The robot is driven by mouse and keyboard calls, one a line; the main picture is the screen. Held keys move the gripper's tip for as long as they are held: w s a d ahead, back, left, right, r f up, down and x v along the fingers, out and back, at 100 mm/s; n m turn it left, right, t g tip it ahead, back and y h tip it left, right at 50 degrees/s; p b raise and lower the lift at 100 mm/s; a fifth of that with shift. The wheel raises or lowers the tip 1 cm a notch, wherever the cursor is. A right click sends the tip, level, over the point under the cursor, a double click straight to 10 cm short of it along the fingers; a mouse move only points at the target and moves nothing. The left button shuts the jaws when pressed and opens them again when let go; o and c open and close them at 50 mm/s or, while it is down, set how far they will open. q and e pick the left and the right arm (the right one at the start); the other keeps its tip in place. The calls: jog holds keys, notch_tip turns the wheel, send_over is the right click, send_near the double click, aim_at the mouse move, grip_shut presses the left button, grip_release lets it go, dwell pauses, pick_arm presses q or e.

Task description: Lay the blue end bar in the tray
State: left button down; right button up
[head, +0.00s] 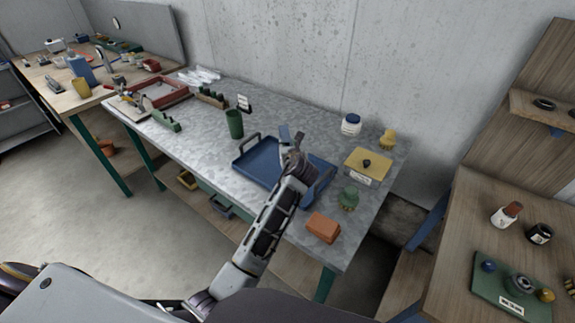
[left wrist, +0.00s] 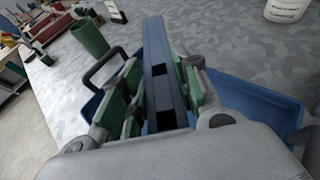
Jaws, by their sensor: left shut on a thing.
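The blue end bar (left wrist: 158,70) is a long dark blue bar with square holes, standing out from between the green-padded fingers in the left wrist view. Its upper end also shows in the head view (head: 284,133). My left gripper (head: 293,155) is shut on the bar over the tray. The blue tray (head: 254,168), with a dark handle at its left end, lies on the grey metal table. Its rim also shows in the left wrist view (left wrist: 262,103). My arm hides part of the tray, and I cannot tell whether the bar touches it. My right gripper is out of view.
A green cup (head: 234,124) stands just left of the tray. To the right are a yellow box (head: 367,165), a green knobbed object (head: 348,198) and an orange block (head: 323,227). A white jar (head: 351,124) stands behind. The table front left of the tray is clear.

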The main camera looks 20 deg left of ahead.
pick_arm(q)
jog(key=shift+f, duration=1.9)
jog(key=shift+f, duration=1.9)
jog(key=c, duration=1.1)
grip_release()
jog(key=shift+f, duration=0.15)
jog(key=shift+o, duration=0.2)
jog(key=shift+s, duration=0.1)
jog(key=shift+v, duration=6)
